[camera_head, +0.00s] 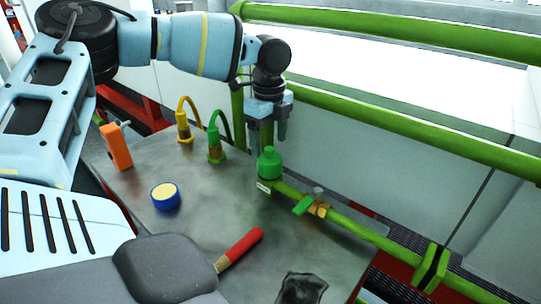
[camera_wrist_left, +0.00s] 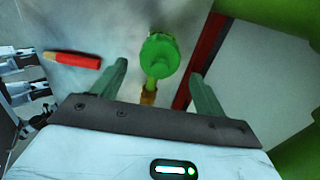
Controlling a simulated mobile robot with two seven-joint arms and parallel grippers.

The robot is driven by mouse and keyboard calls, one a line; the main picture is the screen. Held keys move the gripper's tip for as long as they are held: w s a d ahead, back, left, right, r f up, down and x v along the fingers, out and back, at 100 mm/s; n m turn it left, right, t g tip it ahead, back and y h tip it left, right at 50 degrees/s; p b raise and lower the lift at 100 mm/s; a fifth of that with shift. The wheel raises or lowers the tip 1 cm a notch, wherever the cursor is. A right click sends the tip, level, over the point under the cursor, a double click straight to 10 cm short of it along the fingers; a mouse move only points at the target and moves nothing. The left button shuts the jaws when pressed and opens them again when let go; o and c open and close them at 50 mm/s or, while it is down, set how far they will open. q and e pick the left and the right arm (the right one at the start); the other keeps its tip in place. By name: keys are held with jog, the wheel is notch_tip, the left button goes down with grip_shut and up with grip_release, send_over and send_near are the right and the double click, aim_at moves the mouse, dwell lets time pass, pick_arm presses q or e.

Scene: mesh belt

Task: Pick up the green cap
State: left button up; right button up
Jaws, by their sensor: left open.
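The green cap (camera_head: 269,165) stands upright on the grey table near its back edge, by the end of a green pipe. My left gripper (camera_head: 267,138) points down just above the cap, with its fingers open and nothing between them. In the left wrist view the cap (camera_wrist_left: 160,54) shows from above, roughly centred between and beyond the two open fingertips (camera_wrist_left: 158,68). I see a gap above the cap in the head view; contact is not visible.
A green-handled brass valve (camera_head: 312,206) sits on the pipe right of the cap. Green (camera_head: 216,145) and yellow (camera_head: 184,125) hooked fittings stand left. Green rails (camera_head: 400,124) run behind.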

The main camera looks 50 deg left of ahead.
aim_at(270, 148)
pick_arm(q)
jog(key=shift+f+p, duration=0.3)
jog(key=shift+f, duration=2.55)
jog(key=c, duration=0.9)
jog(key=shift+r, duration=0.15)
jog(key=shift+r, duration=0.55)
notch_tip(270, 148, up, 2)
jog(key=shift+r, duration=0.25)
jog(key=shift+s+d+r+p, duration=0.2)
jog(key=shift+s+d+p, duration=0.2)
jog(key=shift+s, duration=2.25)
jog(key=shift+s+d+r+p, duration=0.2)
jog(key=shift+s+d+p, duration=0.15)
jog(key=shift+s, duration=2.3)
jog(key=shift+s+d+r+p, duration=0.2)
jog(key=shift+s+d+p, duration=0.15)
jog(key=shift+s, duration=2.3)
